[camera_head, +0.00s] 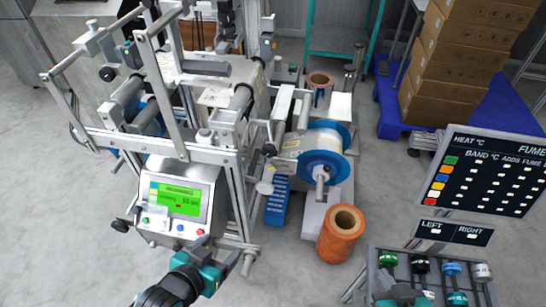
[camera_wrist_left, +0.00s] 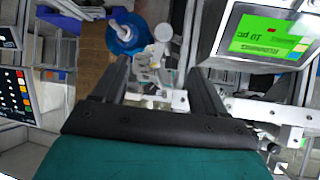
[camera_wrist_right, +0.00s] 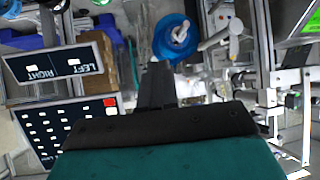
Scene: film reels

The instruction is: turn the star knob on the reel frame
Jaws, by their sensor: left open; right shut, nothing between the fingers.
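The reel frame (camera_head: 232,160) is a grey metal machine with rails, posts and rollers. A black knob (camera_head: 120,226) is at its lower left and another (camera_head: 107,73) higher up. I cannot tell which knob is the star knob. A pale round disc (camera_head: 264,187) is on the right side; it also shows in the left wrist view (camera_wrist_left: 163,32). My left gripper (camera_wrist_left: 163,82) is open and empty, in front of the frame below the green display. My right gripper (camera_wrist_right: 157,68) is shut and empty, at the lower right of the head view by the jar rack.
A blue-flanged reel (camera_head: 325,160) sits on the frame's right side. An orange roll (camera_head: 342,230) stands on the floor. A green-screened panel (camera_head: 175,202), a dark label board (camera_head: 490,172) and a jar rack (camera_head: 470,260) are near. Boxes (camera_head: 455,65) stand on a blue pallet behind.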

